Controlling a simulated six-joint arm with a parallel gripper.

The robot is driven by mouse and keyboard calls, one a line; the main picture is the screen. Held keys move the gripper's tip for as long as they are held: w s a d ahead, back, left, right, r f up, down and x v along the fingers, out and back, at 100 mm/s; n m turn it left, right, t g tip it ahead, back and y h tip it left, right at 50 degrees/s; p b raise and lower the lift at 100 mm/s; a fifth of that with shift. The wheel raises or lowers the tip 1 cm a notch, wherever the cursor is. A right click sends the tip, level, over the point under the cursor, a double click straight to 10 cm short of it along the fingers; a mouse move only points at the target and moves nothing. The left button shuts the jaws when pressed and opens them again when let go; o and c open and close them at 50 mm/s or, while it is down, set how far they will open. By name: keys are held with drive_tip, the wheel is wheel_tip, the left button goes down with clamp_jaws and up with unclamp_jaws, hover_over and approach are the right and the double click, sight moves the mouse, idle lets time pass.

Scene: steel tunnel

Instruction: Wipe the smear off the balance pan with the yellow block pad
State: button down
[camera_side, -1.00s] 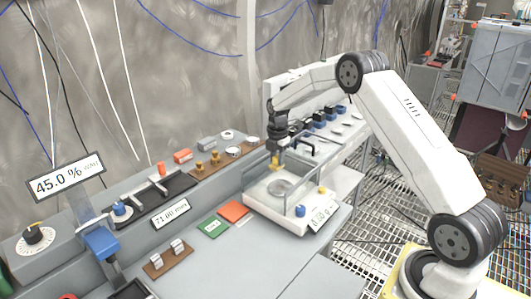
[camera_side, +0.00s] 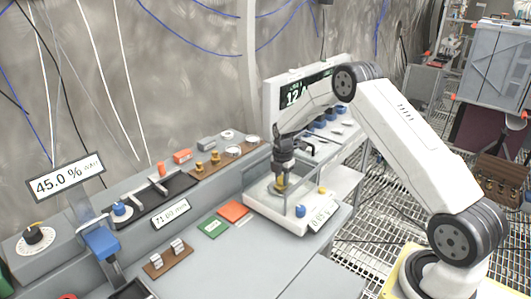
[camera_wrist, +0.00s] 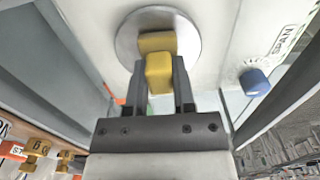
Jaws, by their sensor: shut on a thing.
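My gripper (camera_side: 281,178) is shut on the yellow block pad, which shows between the fingers in the wrist view (camera_wrist: 159,73). It points down over the white balance (camera_side: 262,212), inside its low clear walls. The round metal balance pan (camera_wrist: 190,38) lies directly beneath the pad. A duller yellow shape on the pan beside the pad looks like its reflection or lower end. The pad is at or very near the pan; I cannot tell whether they touch. I cannot make out the smear; the pad and fingers cover part of the pan.
Small weights and dishes line the ledge behind.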

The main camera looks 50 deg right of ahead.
drive_tip(key=shift+s, duration=0.85)
drive_tip(key=shift+w, duration=1.9)
drive_tip(key=shift+w+r, duration=0.1)
drive_tip(key=shift+r, duration=0.05)
wheel_tip(320, 180, up, 8)
